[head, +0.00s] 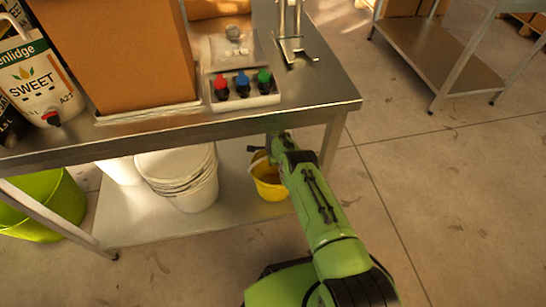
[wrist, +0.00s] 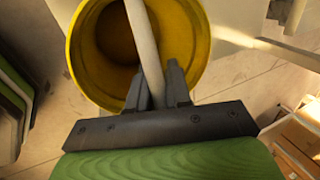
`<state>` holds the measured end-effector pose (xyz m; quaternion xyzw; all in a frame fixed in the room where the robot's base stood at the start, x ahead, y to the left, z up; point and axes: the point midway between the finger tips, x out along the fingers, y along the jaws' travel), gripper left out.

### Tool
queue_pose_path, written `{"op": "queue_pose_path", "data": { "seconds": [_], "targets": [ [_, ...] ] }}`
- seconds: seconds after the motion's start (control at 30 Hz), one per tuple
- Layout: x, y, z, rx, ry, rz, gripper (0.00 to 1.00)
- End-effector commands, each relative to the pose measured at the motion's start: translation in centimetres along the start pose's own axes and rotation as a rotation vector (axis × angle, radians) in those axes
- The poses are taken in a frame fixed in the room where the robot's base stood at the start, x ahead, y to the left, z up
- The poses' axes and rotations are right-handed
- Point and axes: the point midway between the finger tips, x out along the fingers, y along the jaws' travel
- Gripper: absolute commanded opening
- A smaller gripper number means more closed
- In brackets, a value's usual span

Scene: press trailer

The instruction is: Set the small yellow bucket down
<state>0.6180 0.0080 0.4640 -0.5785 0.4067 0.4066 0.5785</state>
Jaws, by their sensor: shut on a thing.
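The small yellow bucket (head: 268,187) shows beside my green arm, at the right end of the lower metal shelf, below the table top. In the wrist view the bucket (wrist: 200,45) has its open mouth facing the camera, and its inside looks empty. My gripper (wrist: 160,82) is shut on the bucket's pale handle (wrist: 143,38), which runs up between the fingers across the mouth. In the head view my gripper (head: 262,157) is partly hidden by the arm, just above the bucket. I cannot tell whether the bucket's base touches the shelf.
The lower shelf (head: 235,213) holds a stack of white buckets (head: 180,172) left of the yellow one. A lime-green tub (head: 50,205) stands at far left. The steel table top (head: 315,88) overhangs the shelf, with a table leg (head: 332,140) at right.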

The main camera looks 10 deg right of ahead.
Motion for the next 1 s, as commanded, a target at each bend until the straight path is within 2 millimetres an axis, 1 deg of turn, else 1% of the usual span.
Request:
{"op": "queue_pose_path", "data": {
  "seconds": [0.6,0.63,0.8,1.0],
  "targets": [
    [1.0,0.3,0.0,0.0,0.0,-0.001,0.0],
    [1.0,0.2,0.0,0.0,0.0,-0.001,0.23],
    [1.0,0.2,0.0,0.0,0.0,0.0,0.48],
    [1.0,0.3,0.0,0.0,0.0,0.0,0.48]
  ]
}}
